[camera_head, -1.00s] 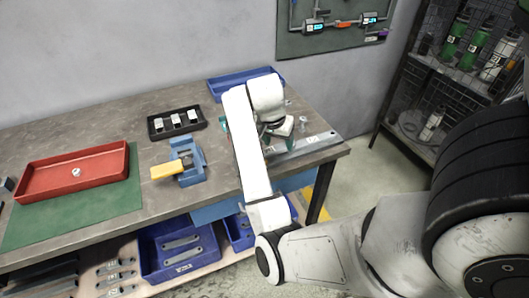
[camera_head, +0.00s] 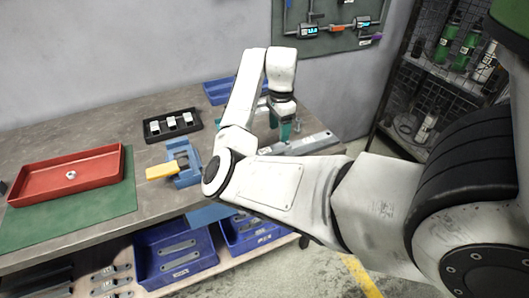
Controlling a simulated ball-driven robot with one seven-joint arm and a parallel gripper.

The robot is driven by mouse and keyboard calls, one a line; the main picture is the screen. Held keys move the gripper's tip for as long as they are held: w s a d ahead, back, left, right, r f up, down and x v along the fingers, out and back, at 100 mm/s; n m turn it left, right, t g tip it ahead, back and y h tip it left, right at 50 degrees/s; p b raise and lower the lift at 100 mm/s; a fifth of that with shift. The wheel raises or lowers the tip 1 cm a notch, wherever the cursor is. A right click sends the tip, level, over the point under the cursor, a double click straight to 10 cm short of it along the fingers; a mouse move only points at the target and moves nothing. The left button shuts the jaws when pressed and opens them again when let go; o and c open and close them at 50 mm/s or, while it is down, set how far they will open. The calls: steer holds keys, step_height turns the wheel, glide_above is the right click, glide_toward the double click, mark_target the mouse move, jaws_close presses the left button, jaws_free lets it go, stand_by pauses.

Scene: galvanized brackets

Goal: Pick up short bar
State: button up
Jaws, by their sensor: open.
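A flat grey metal bar (camera_head: 312,143) lies on the right end of the workbench, partly hidden behind my arm. It may be the short bar; I cannot tell for sure. My gripper (camera_head: 284,127) points down above the bench, beside the left part of this bar, with teal fingers apart. I see nothing held between them, though my arm hides part of the view. More flat grey bars (camera_head: 178,248) lie in a blue bin (camera_head: 147,266) on the lower shelf.
A blue vise-like fixture with a yellow handle (camera_head: 161,171) stands left of my arm. A black tray (camera_head: 149,137) with small metal parts, a red tray (camera_head: 30,186) on a green mat (camera_head: 110,220) and a blue tray (camera_head: 215,91) also occupy the bench (camera_head: 80,137).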

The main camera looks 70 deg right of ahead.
mark_target(281, 145)
steer(key=shift+s+f+p, duration=0.25)
steer(key=shift+f+p, duration=0.05)
steer(key=shift+f, duration=1.15)
steer(key=shift+s+f+p, duration=0.2)
steer(key=shift+f+p, duration=0.1)
steer(key=shift+f, duration=1.15)
steer(key=shift+c, duration=0.2)
jaws_close()
